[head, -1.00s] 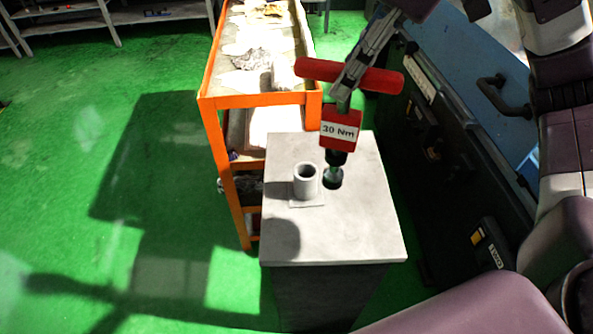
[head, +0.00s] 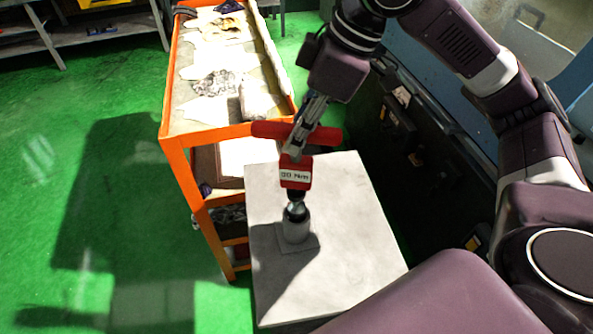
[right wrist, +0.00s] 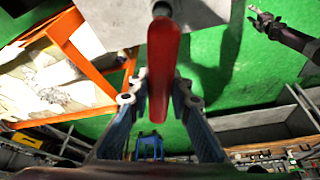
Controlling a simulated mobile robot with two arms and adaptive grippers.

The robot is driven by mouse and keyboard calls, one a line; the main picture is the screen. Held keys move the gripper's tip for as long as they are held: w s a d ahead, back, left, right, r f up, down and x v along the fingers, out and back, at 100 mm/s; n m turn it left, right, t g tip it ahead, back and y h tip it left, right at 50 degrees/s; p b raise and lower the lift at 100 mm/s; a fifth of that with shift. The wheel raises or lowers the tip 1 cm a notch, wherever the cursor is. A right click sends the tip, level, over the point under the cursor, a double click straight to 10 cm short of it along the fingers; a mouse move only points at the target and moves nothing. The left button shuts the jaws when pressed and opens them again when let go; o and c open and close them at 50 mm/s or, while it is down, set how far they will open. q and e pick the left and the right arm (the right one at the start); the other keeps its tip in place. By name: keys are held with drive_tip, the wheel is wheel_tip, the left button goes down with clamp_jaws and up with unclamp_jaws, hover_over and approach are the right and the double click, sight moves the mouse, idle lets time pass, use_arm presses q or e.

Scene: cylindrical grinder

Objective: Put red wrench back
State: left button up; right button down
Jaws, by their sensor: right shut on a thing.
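The red wrench (head: 297,172) has a T-shaped handle and a white label; in the right wrist view its red handle (right wrist: 161,70) lies between the fingers. My right gripper (head: 300,138) is shut on the handle and holds the wrench nearly upright. The wrench's dark lower end is at the mouth of the grey tube holder (head: 296,232) on the pale stand (head: 355,240). I cannot tell whether the tip is inside the tube or just above it. My left gripper (right wrist: 264,22) shows small at the top right of the right wrist view; its opening is unclear.
An orange-framed cart (head: 215,132) with cloths and papers stands behind and left of the stand. A dark machine (head: 400,125) is at the right. Open green floor (head: 80,180) lies to the left. The stand's top is otherwise clear.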

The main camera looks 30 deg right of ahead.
sight(323, 130)
wheel_tip(323, 130, down, 5)
drive_tip(key=shift+s+r, duration=0.1)
drive_tip(key=shift+f, duration=2.15)
use_arm(q)
drive_tip(key=shift+w+d, duration=0.1)
drive_tip(key=shift+w, duration=0.8)
use_arm(e)
drive_tip(key=c, duration=2.2)
unclamp_jaws()
drive_tip(key=shift+f, duration=0.2)
use_arm(q)
drive_tip(key=shift+w, duration=0.3)
use_arm(e)
drive_tip(key=o, duration=0.4)
drive_tip(key=shift+o, duration=0.2)
drive_tip(key=shift+r, duration=0.1)
use_arm(q)
drive_tip(key=shift+f+b, duration=0.3)
drive_tip(key=shift+b, duration=0.05)
use_arm(e)
drive_tip(key=v, duration=1.2)
drive_tip(key=shift+r, duration=0.1)
use_arm(q)
drive_tip(key=shift+r, duration=0.1)
use_arm(e)
drive_tip(key=shift+a, duration=0.1)
